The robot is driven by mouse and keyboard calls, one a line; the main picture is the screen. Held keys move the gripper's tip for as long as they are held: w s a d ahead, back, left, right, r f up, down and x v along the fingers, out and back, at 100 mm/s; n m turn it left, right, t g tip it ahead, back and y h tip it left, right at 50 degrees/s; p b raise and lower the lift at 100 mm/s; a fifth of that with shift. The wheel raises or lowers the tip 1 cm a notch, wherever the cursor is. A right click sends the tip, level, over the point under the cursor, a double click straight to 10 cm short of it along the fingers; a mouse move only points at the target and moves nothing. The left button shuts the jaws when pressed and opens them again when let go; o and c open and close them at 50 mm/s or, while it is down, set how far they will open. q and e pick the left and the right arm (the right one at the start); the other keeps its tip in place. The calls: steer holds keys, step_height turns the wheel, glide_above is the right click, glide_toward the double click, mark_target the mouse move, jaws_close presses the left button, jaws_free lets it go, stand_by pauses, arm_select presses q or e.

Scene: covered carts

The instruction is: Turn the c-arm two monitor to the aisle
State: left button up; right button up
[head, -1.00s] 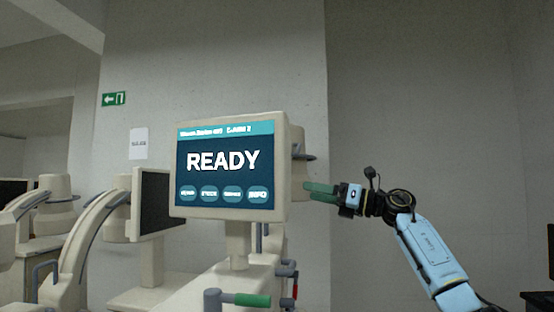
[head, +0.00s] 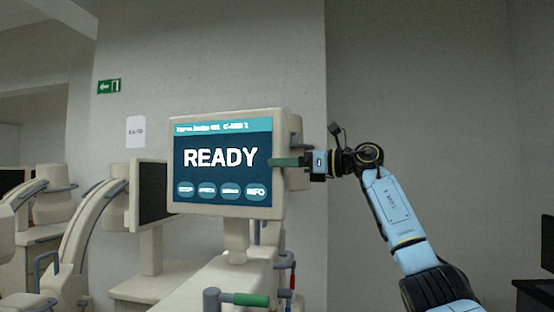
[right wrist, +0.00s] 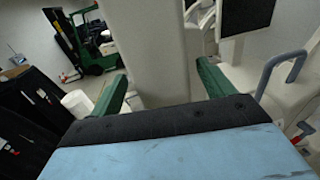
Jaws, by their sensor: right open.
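The c-arm two monitor (head: 222,158) is a beige-framed screen reading READY, upright on a short post above its cart (head: 225,283). Its screen faces me. My right gripper (head: 285,163) is at the monitor's right edge, with one green finger in front of the frame. In the right wrist view my right gripper (right wrist: 163,86) is open, with a green finger on either side of the beige monitor edge (right wrist: 155,45). A gap shows beside the edge, and I cannot tell whether either finger touches it. My left gripper is not in view.
Another cart's dark monitor (head: 150,190) stands close behind on the left, with a curved beige arm (head: 92,215) beside it. A handle with a green grip (head: 250,300) is below the monitor. A green forklift (right wrist: 92,45) shows in the right wrist view.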

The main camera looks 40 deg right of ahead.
steer(key=x, duration=0.2)
steer(key=shift+w+a, duration=0.1)
steer(key=shift+w, duration=0.15)
